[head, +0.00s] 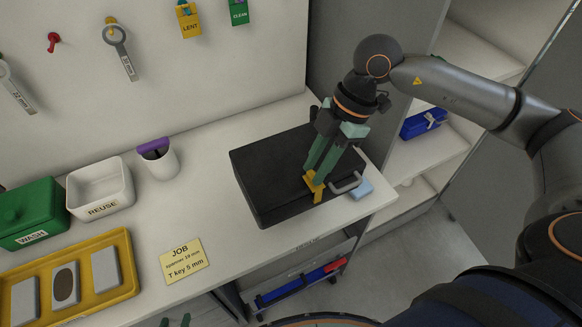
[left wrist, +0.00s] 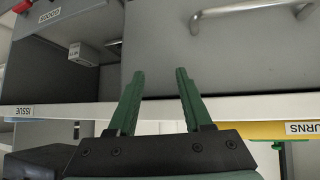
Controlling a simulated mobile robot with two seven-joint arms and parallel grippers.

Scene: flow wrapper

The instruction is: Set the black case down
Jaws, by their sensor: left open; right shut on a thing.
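The black case (head: 275,168) is flat and level over the right end of the white bench, with a grey handle (head: 345,183) and a yellow piece (head: 314,185) on its front right side. I cannot tell whether its whole underside touches the bench. My right gripper (head: 315,176) points down at that side, its green fingers closed on the yellow piece. My left gripper (head: 176,321) barely shows at the bottom of the head view, below the bench's front edge and away from the case. In the left wrist view its green fingers (left wrist: 158,100) are apart and empty.
A pale blue block (head: 362,190) lies beside the handle. A job card (head: 184,261), a yellow tray (head: 128,262), a white REUSE bin (head: 128,183), a green WASH box (head: 32,205) and a cup (head: 160,163) stand left. Shelves (head: 405,160) are right. Bare bench lies between card and case.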

